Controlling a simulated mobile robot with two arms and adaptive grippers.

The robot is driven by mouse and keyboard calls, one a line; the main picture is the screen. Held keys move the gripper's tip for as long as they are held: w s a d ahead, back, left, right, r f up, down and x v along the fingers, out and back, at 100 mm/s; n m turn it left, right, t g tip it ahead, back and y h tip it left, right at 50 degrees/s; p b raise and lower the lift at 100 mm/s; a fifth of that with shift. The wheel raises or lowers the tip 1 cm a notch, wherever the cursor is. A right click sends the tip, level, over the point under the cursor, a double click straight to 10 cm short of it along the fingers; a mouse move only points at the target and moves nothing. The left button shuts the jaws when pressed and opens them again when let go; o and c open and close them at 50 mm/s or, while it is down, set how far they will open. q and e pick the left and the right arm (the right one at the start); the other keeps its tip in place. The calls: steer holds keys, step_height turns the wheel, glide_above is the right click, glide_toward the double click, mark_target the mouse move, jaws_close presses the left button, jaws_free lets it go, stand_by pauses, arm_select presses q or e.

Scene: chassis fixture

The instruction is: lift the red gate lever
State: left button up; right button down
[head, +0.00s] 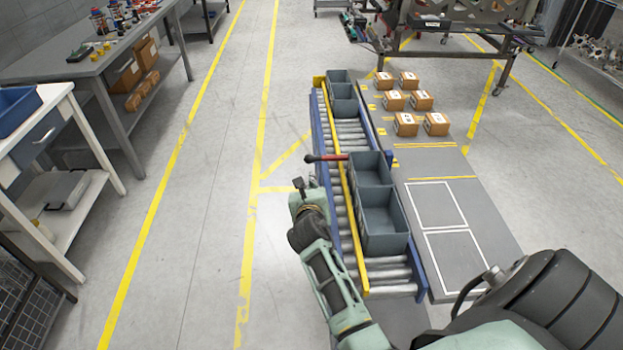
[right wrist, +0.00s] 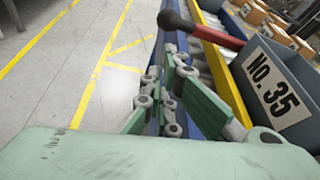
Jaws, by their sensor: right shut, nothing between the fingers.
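My right gripper (head: 299,185) is shut and empty, just on the near side of the lever. In the right wrist view its closed fingers (right wrist: 172,52) point toward the lever, below the knob; I cannot tell whether they touch it. My left gripper is out of view.
Grey bins (head: 384,222) stand on the roller conveyor (head: 388,274), beside its yellow rail (head: 352,222). One bin carries a "No. 35" label (right wrist: 276,88). Small cartons (head: 406,124) sit on the grey platform to the right. The floor left of the conveyor is clear.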

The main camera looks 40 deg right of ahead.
steer(key=x, duration=0.6)
steer(key=shift+w, duration=0.1)
